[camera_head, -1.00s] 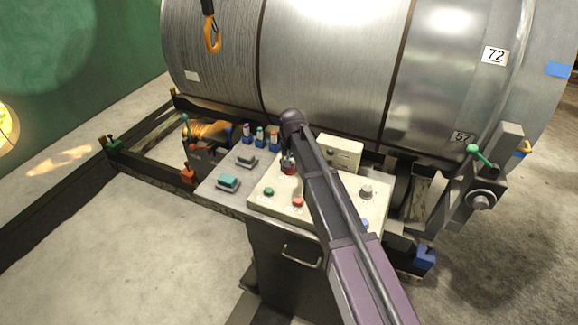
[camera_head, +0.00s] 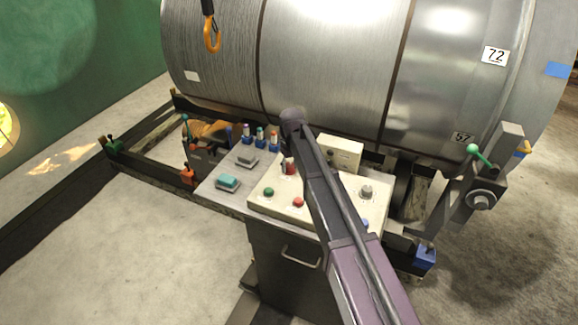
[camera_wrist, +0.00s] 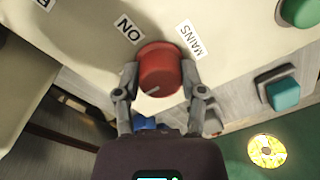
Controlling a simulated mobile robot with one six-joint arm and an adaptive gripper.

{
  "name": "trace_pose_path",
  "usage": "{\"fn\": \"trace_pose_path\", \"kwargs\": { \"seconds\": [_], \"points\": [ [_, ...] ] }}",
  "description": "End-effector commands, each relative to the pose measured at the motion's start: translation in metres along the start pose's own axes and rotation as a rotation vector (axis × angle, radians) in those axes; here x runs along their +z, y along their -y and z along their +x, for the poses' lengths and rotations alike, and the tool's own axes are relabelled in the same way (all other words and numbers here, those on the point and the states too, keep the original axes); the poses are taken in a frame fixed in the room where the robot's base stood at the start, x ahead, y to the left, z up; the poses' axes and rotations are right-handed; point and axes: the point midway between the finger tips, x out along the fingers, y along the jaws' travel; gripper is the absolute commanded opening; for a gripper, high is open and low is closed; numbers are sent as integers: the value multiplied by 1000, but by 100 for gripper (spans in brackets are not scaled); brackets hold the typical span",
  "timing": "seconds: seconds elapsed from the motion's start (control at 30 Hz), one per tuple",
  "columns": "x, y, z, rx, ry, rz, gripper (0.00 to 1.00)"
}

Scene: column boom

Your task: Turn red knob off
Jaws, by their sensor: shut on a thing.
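The red knob (camera_wrist: 160,70) sits on the cream panel in the wrist view. My gripper (camera_wrist: 161,80) has one finger on each side of it and is shut on it. A pale line on the knob's front points toward the lower left of that picture. In the head view the red knob (camera_head: 290,168) shows beside my arm, and my arm partly hides the panel.
The console (camera_head: 262,205) also carries a green button (camera_head: 268,191), a red button (camera_head: 298,202), a grey knob (camera_head: 366,191) and a teal switch (camera_head: 228,183). Several small levers (camera_head: 260,137) stand at its back. A large metal drum (camera_head: 340,60) is close behind.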

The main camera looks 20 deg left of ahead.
Motion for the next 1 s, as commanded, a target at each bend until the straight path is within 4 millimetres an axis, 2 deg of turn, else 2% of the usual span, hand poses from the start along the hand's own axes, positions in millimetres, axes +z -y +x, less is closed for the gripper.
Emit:
{"fn": "trace_pose_path", "kwargs": {
  "seconds": [0.33,0.37,0.47,1.0],
  "points": [
    [1,0,0,0,2,-5,5],
    [1,0,0,0,2,-5,55],
    [1,0,0,0,2,-5,85],
    [0,0,0,0,0,-4,87]
  ]
}}
